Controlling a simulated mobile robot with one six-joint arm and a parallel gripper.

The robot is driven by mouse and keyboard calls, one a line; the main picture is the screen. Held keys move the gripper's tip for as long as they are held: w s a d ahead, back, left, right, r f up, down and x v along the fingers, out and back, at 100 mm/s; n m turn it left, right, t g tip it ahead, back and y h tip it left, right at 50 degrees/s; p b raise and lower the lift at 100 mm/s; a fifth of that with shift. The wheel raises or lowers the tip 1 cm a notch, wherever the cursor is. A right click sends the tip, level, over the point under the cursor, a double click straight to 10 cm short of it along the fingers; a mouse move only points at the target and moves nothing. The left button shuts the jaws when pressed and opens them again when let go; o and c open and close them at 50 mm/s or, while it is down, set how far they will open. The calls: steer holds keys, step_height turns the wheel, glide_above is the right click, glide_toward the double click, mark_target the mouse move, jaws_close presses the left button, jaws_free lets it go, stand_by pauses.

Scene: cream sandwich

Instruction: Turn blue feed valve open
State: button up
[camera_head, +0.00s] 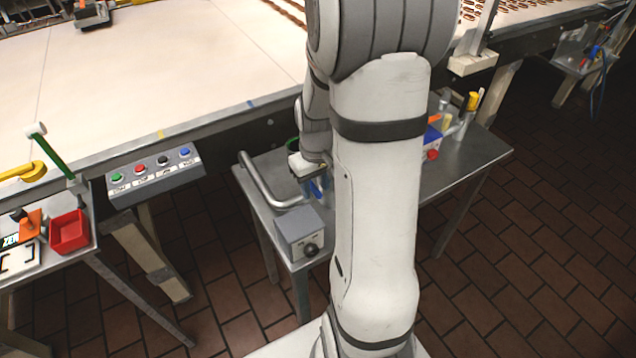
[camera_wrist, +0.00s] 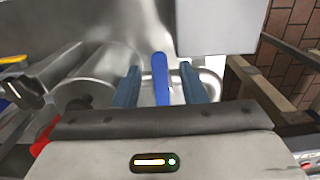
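The blue valve handle (camera_wrist: 161,78) stands as a narrow upright lever in the wrist view, in front of shiny steel parts. My gripper (camera_wrist: 160,84) is open, with one finger to the left of the handle and one to the right. Gaps show on both sides, so neither finger appears to touch it. In the head view my gripper (camera_head: 314,186) is low over the small steel table, partly hidden behind my arm. A bit of blue shows there, but I cannot tell handle from fingers. The valve body is not clearly visible.
A bent steel pipe (camera_head: 262,185) and a grey box with a black knob (camera_head: 300,236) stand close to my gripper on the steel table (camera_head: 462,158). A button panel (camera_head: 155,175) is to the left. A steel cylinder (camera_wrist: 100,75) lies left of the fingers.

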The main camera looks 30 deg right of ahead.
steer(key=shift+c, duration=0.2)
jaws_close()
steer(key=shift+d, duration=0.1)
steer(key=w+a+m+b, duration=0.3)
steer(key=w+a+m, duration=0.1)
steer(key=m, duration=1.3)
steer(key=shift+w+a, duration=0.25)
steer(key=shift+a, duration=0.35)
stand_by(0.3)
